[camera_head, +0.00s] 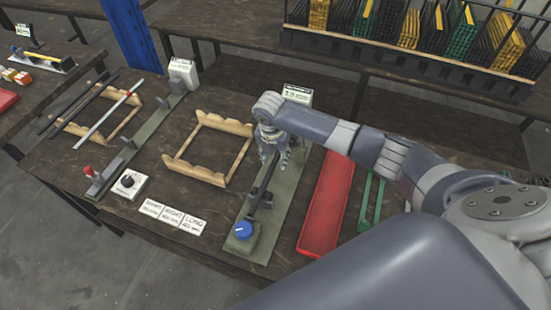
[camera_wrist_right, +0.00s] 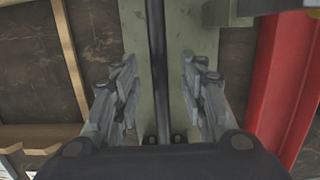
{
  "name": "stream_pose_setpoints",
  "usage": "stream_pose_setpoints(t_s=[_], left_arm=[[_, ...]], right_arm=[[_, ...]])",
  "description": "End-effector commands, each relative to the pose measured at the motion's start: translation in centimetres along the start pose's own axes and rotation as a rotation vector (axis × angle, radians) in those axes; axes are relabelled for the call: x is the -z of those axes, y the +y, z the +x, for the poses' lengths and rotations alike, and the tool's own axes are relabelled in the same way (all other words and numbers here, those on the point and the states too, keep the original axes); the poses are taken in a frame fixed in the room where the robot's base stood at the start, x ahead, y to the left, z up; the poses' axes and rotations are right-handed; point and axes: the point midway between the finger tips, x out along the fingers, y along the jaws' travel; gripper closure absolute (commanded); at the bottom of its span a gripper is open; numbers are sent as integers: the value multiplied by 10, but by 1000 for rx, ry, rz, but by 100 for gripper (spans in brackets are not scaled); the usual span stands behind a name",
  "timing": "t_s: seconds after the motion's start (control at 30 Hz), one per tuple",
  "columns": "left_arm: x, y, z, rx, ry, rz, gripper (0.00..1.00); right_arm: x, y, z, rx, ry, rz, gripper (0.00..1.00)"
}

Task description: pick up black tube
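A black tube (camera_head: 265,184) lies lengthwise along a green press fixture (camera_head: 240,245) in the middle of the table. In the right wrist view the tube (camera_wrist_right: 157,60) runs up the middle over the green plate. My right gripper (camera_head: 273,158) points down over the fixture, at the far part of the tube. In the wrist view its fingers (camera_wrist_right: 160,85) are open, one on each side of the tube, with gaps to it. The gripper hides part of the tube in the head view. My left gripper is not in view.
An empty wooden rack (camera_head: 171,161) stands left of the fixture, and a red tray (camera_head: 325,215) lies right of it. Another wooden rack (camera_head: 128,122) at the left carries several tubes. A blue knob (camera_head: 243,229) sits at the fixture's near end.

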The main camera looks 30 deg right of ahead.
Motion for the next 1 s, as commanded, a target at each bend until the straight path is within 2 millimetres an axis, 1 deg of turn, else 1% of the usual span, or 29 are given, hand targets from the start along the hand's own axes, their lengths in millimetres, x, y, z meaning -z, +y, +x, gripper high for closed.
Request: stream_pose_setpoints(t_s=[0.13,0.17,0.2,0.27,0.3,0.6,0.7,0.77,0.87,1.0], left_arm=[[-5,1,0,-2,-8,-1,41],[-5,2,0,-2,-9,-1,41],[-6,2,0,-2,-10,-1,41],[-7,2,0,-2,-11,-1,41],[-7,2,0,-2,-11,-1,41],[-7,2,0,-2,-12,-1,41],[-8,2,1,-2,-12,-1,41],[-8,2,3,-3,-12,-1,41],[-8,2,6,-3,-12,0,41],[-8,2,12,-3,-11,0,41]], right_arm=[[0,0,0,0,0,0,61],[0,0,0,0,0,0,68],[0,0,0,0,0,0,77],[0,0,0,0,0,0,90],[0,0,0,0,0,0,99],[0,0,-1,-1,-1,0,100],[-1,1,-5,-2,-1,0,100],[-3,1,-11,-4,-3,0,100],[-6,1,-28,-5,-4,0,100],[-10,2,-57,-5,-3,-1,100]])
